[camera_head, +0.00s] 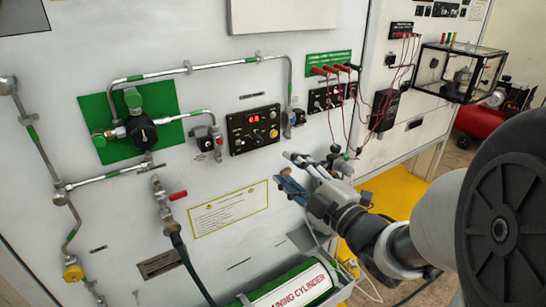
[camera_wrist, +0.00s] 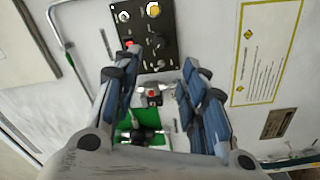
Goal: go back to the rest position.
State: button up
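My gripper (camera_head: 287,172) is in front of the white panel wall, right of the yellow-edged notice and below the black control box. In the wrist view my gripper (camera_wrist: 160,64) has its two blue-padded fingers spread apart. Nothing is held between them. Through the gap I see a small fitting with a red spot (camera_wrist: 151,93) on the wall. The fingers appear clear of the wall, but the exact distance is hard to tell.
The black control box (camera_head: 253,129) has a red display. Red cables (camera_head: 365,100) hang at right. A green cylinder (camera_head: 286,285) lies below my arm. A clear box (camera_head: 457,75) juts out.

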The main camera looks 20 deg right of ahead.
jog(key=s+d+f+m+g+h, duration=0.4)
jog(key=s+m+g+h, duration=0.3)
jog(key=m, duration=0.5)
jog(key=s+a+f+m+g, duration=0.2)
jog(key=s+a+g, duration=0.1)
jog(key=s, duration=0.6)
jog(key=s+a+f+m+g+y, duration=0.1)
jog(key=s+a+f+m+g, duration=0.1)
jog(key=s, duration=0.7)
jog(key=a+m, duration=0.1)
jog(key=a, duration=0.1)
jog(key=shift+a+g, duration=0.4)
jog(key=shift+c, duration=0.4)
jog(key=shift+c, duration=0.3)
jog(key=shift+a, duration=0.1)
